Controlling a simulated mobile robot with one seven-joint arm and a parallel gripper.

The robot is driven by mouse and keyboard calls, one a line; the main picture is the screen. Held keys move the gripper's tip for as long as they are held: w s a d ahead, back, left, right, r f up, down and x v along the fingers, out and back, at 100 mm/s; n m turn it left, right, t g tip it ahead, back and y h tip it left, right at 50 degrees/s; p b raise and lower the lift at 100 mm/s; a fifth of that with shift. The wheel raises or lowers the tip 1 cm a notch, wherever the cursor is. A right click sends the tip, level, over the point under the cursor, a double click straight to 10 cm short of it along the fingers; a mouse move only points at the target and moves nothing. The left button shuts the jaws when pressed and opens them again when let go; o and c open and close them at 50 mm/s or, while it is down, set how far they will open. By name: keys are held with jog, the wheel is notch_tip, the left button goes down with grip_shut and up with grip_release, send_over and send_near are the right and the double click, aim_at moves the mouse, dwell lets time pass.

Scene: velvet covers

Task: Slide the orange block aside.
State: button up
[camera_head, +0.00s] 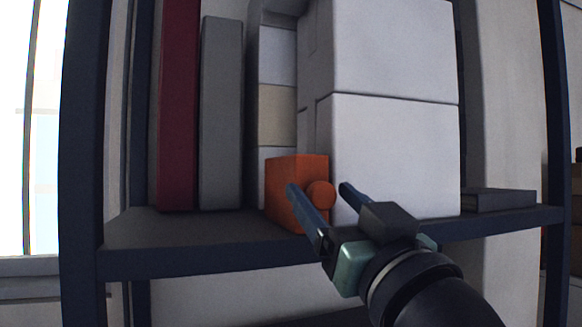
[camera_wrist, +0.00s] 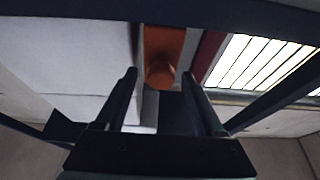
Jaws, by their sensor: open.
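The orange block (camera_head: 283,189) stands on the dark shelf, in front of the pale stacked boxes, with a round orange knob (camera_head: 321,194) on its front. In the wrist view the block (camera_wrist: 164,42) is at the top centre, its knob (camera_wrist: 160,74) between and beyond the finger tips. My gripper (camera_head: 318,187) is open in front of the block, one finger on each side of the knob in the picture. The left finger overlaps the block's front in the head view; I cannot tell whether it touches. Nothing is held.
The shelf (camera_head: 180,261) has dark blue posts at both sides. A dark red book (camera_head: 178,110) and a grey book (camera_head: 221,115) stand left of the block. Large white boxes (camera_head: 393,150) stand right of it. A flat dark book (camera_head: 498,200) lies far right. Some bare shelf shows at the front left.

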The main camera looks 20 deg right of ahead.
jog(key=shift+x, duration=0.8)
grip_shut()
